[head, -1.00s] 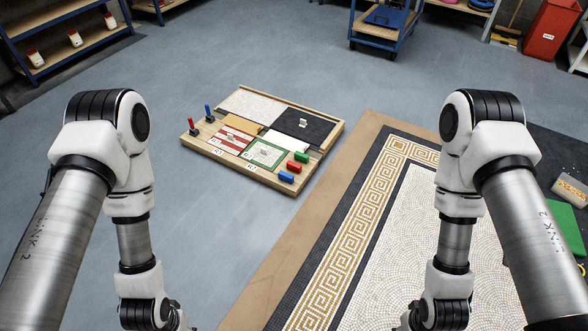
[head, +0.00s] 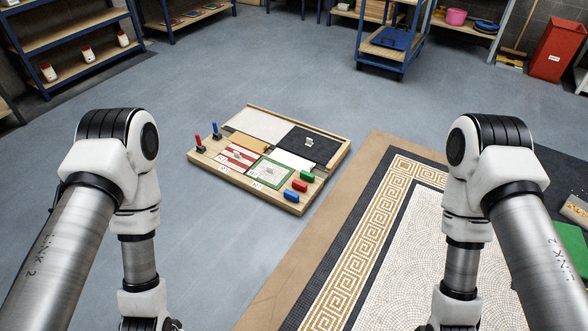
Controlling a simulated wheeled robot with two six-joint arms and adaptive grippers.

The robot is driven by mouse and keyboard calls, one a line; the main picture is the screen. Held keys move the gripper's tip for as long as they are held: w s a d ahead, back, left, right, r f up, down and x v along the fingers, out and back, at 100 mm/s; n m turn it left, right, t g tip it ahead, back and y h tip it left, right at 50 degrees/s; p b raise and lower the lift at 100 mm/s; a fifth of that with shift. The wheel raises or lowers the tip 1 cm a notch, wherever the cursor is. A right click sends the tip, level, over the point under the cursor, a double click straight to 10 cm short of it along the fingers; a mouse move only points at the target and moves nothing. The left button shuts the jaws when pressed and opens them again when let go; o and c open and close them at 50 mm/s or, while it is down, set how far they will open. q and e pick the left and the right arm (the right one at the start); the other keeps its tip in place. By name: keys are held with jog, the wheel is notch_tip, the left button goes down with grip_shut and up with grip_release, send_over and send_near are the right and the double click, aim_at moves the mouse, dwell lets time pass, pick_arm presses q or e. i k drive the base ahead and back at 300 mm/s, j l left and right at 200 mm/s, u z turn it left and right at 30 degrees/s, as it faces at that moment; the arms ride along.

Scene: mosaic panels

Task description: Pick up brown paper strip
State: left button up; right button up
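No separate loose strip is clearly seen. A tan-brown band (head: 347,180) runs along the left and far edges of the floor mosaic, flat on the floor; I cannot tell if it is paper. A small flat tan-brown piece (head: 248,142) also lies on the wooden board (head: 276,199), between the pale panel (head: 262,123) and the red-striped panel (head: 238,157). Both my arms hang down at the sides of the head view. Their grippers are below the picture's bottom edge, apart from the board.
The board also has a dark panel (head: 311,147), a green-framed panel (head: 269,172), coloured blocks (head: 300,186) and small upright handles (head: 215,131). The mosaic (head: 410,260) covers the floor at right. Grey floor around the board is clear. Shelves (head: 78,35) and a blue cart (head: 392,40) stand behind.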

aim_at(250, 142)
jog(key=i+j+z, duration=0.35)
jog(key=i+j, duration=0.5)
jog(key=i, duration=0.6)
jog(key=i+j+z, duration=0.4)
jog(key=i+j, duration=0.8)
jog(key=i, duration=0.1)
